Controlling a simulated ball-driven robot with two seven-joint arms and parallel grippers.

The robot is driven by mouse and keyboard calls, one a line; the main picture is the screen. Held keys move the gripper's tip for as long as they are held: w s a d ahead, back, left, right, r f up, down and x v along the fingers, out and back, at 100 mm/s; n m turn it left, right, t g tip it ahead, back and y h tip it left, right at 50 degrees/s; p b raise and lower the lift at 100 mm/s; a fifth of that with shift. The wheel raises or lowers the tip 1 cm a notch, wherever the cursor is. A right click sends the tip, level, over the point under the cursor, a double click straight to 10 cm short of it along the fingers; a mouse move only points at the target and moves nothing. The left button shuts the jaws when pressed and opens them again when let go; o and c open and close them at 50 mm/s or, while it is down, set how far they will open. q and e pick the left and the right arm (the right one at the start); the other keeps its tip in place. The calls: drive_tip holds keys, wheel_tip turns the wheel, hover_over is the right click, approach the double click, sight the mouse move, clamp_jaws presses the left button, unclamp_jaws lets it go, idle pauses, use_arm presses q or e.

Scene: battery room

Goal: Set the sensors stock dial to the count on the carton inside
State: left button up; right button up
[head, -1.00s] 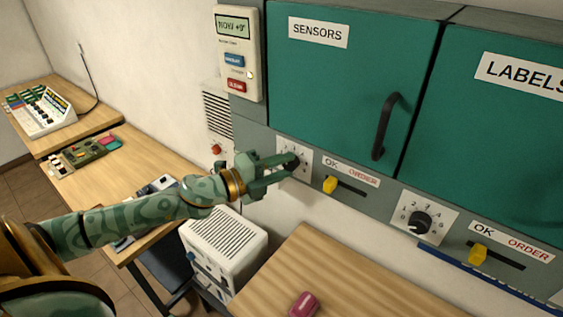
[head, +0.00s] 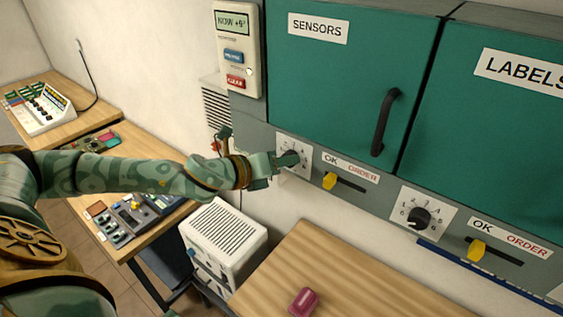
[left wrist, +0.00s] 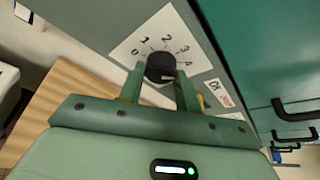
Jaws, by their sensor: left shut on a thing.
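The sensors stock dial is a black knob (left wrist: 160,67) on a white plate (left wrist: 126,51) with numbers; 0 to 4 are readable in the left wrist view. My left gripper (left wrist: 160,80) is shut on the knob, one green finger on each side. A pale mark shows on the knob's lower right, but I cannot tell its number. In the head view the plate (head: 304,146) is below the SENSORS cupboard, and my left gripper (head: 288,161) hides the knob. The teal sensors door (head: 345,85) is shut. The carton is not visible. My right gripper is not in view.
The labels dial (head: 419,219) and yellow sliders (head: 329,181) sit along the same strip. A black door handle (head: 385,122) is above right. A wooden table (head: 350,275) with a pink object (head: 304,301) and a white box-shaped unit (head: 225,240) stand below.

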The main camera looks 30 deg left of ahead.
use_arm(q)
drive_tip(key=shift+f+m, duration=0.1)
drive_tip(key=shift+m, duration=0.2)
idle(0.4)
drive_tip(key=o, duration=1)
drive_tip(key=shift+c, duration=0.2)
